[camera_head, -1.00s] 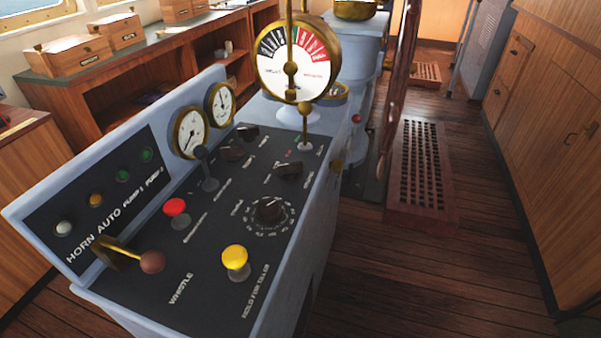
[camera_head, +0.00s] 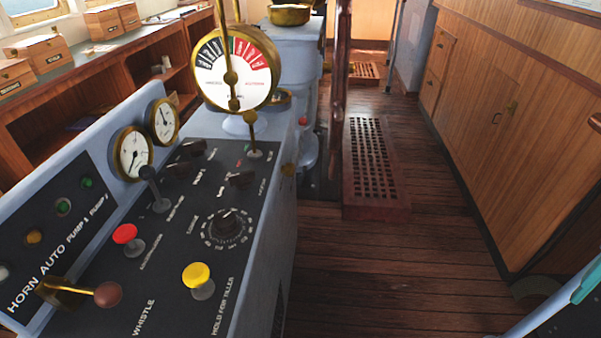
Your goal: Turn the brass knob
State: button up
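Several brass parts show, and I cannot tell which one is the brass knob. A brass ball (camera_head: 250,116) tops a thin lever at the far right of the control console (camera_head: 262,205). A small brass piece (camera_head: 288,170) sits on the console's right side. A brass whistle lever (camera_head: 65,292) with a brown ball end is at lower left. My gripper is not recognisable in view. A pale rod with a teal part enters at the lower right edge, perhaps my arm.
The console carries a red button (camera_head: 124,233), a yellow button (camera_head: 196,276), two gauges and a brass-rimmed telegraph dial (camera_head: 234,75). A wooden grating (camera_head: 372,165) lies beyond it. Wooden cabinets (camera_head: 530,130) line the right side. The plank floor between is clear.

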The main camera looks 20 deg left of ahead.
jog(key=w+a+f, duration=0.5)
jog(key=w, duration=0.3)
jog(key=m+g+y, duration=0.3)
jog(key=m+y, duration=0.5)
jog(key=y, duration=1)
send_near(288, 170)
jog(key=a+f, duration=0.1)
jog(key=a, duration=0.6)
jog(key=shift+a+f+t, duration=0.3)
jog(key=shift+t, duration=0.1)
jog(key=shift+c, duration=0.2)
